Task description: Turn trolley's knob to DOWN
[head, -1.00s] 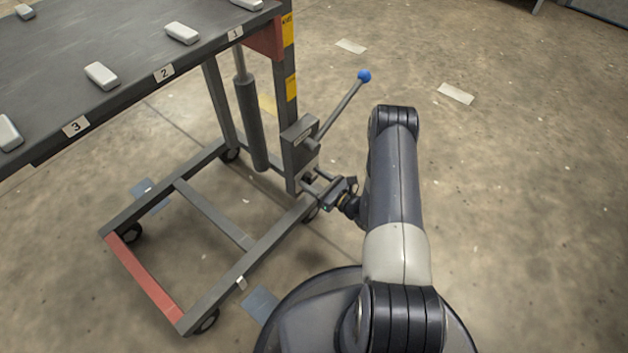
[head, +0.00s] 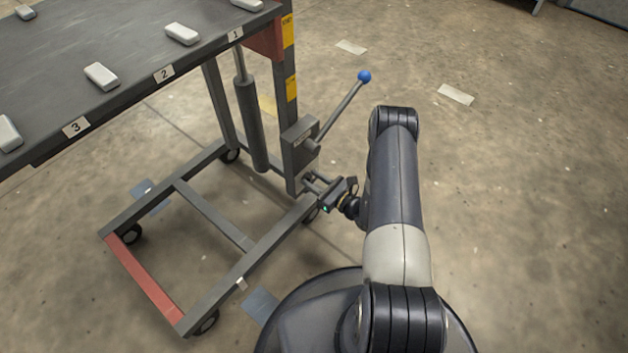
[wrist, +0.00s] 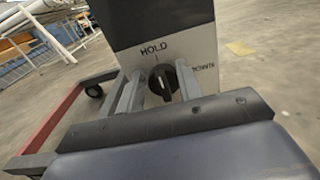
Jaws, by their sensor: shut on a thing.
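The trolley (head: 210,205) stands at the left with a grey control box (head: 300,143) on its upright. In the wrist view the black knob (wrist: 163,82) sits low on the face of the box (wrist: 165,25), under the word HOLD. The knob's white mark points roughly up toward HOLD, slightly tilted. My gripper (head: 318,183) reaches the box's lower part from the right, and its fingers (wrist: 158,92) are shut on the knob, one each side.
A lever with a blue ball (head: 364,76) sticks out of the box, above my gripper. The trolley's table top (head: 130,40) carries several white blocks, with number labels along its edge. Caster wheels (head: 132,233) stand on the floor.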

